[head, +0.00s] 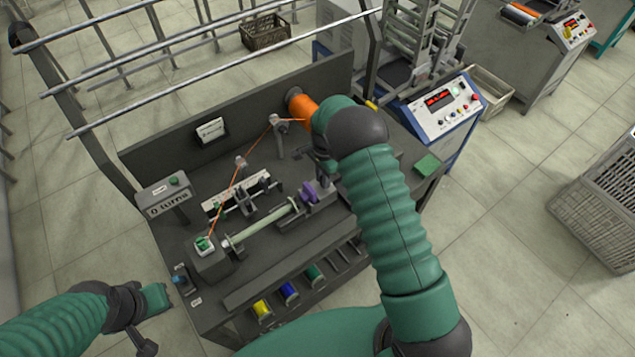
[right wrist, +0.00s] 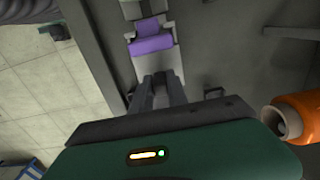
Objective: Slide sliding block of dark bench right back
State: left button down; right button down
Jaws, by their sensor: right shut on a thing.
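The dark bench (head: 265,273) carries a winding rig. Its sliding block, with a purple part (head: 309,191), sits on a short rail at the right end of a pale green rod (head: 262,221). The purple part also shows ahead of the fingers in the right wrist view (right wrist: 151,40). My right gripper (right wrist: 160,80) is shut on the sliding block's grey end; in the head view my forearm partly covers this gripper (head: 326,168). My left gripper (head: 162,297) hangs off the bench's front left corner, away from the block; its fingers are not clear.
An orange spool (head: 301,107) stands at the back panel, its thread running over guides to a green-topped post (head: 204,244) at left. Coloured bobbins (head: 289,291) lie in the front rack. A green pad (head: 428,164) lies at right.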

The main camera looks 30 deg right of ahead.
jog(key=shift+w+d+r, duration=0.1)
jog(key=shift+d, duration=0.2)
jog(key=c, duration=1.4)
grip_release()
jog(key=shift+d, duration=0.1)
jog(key=shift+o, duration=0.6)
jog(key=shift+w+d+f, duration=0.1)
jog(key=shift+d+f, duration=0.1)
jog(key=shift+a+r, duration=0.1)
jog(key=shift+r, duration=0.25)
pick_arm(q)
jog(key=shift+d+b+x, duration=0.2)
jog(key=shift+b+x, duration=0.75)
jog(key=shift+x, duration=0.05)
pick_arm(e)
notch_tip(320, 180, up, 16)
pick_arm(q)
jog(key=shift+s, duration=0.1)
jog(key=shift+d, duration=0.1)
pick_arm(e)
jog(key=s+a+f+n+t, duration=0.1)
jog(key=s+a+n, duration=0.4)
jog(key=s+n, duration=0.3)
jog(key=s+a+f+n+t, duration=0.1)
jog(key=s+a+n, duration=0.5)
jog(key=s, duration=0.7)
jog(key=shift+s+f+n+t, duration=0.35)
jog(key=shift+f+n, duration=0.3)
jog(key=shift+n, duration=0.55)
